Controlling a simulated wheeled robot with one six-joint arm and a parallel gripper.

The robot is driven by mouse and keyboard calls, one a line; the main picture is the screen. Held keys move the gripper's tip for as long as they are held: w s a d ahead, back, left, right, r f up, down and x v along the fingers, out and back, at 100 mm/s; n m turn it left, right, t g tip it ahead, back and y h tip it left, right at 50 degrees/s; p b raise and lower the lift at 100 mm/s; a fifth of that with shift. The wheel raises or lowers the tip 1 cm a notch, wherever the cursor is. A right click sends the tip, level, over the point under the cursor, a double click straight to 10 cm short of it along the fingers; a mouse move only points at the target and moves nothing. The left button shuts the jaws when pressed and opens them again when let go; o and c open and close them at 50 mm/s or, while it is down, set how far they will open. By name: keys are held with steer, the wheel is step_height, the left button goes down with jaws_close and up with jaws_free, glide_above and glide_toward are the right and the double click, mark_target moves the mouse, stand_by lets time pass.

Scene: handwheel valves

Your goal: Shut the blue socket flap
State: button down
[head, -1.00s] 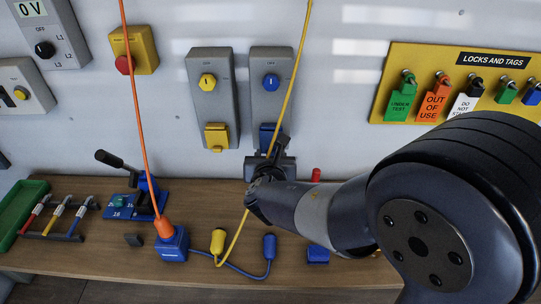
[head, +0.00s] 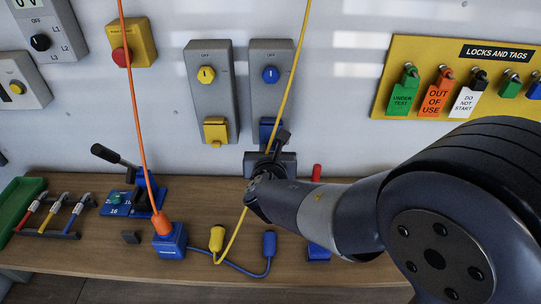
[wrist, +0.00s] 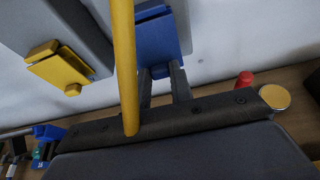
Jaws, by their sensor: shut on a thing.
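The blue socket flap (head: 267,130) is at the lower end of the right grey switch box (head: 271,95). In the wrist view the flap (wrist: 158,38) shows as a blue plate with a small tab at its lower edge. My gripper (head: 275,147) is at that lower edge, and its two fingers (wrist: 161,76) are on either side of the tab, shut on it. The fingers and a yellow cable partly cover the flap in the head view. I cannot tell how far the flap stands from its box.
The yellow cable (wrist: 124,60) hangs in front of my gripper. A yellow flap (head: 215,130) is on the left switch box (head: 211,95). On the bench stand a red object (head: 316,172), a blue block with an orange plug (head: 169,241) and a lever unit (head: 130,190).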

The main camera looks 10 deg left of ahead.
steer(key=shift+w+a+f+t+y+b, duration=0.15)
steer(key=shift+w+f+t+b, duration=0.35)
steer(key=shift+b, duration=2.35)
steer(key=shift+w+f+t+y+b, duration=0.25)
steer(key=shift+t+b, duration=0.55)
steer(key=shift+b, duration=2.05)
steer(key=shift+s+r, duration=0.2)
steer(key=shift+r, duration=0.05)
steer(key=c, duration=1.2)
jaws_free()
steer(key=shift+c, duration=0.2)
steer(key=shift+s, duration=0.1)
steer(key=v, duration=1)
steer(key=shift+s, duration=0.3)
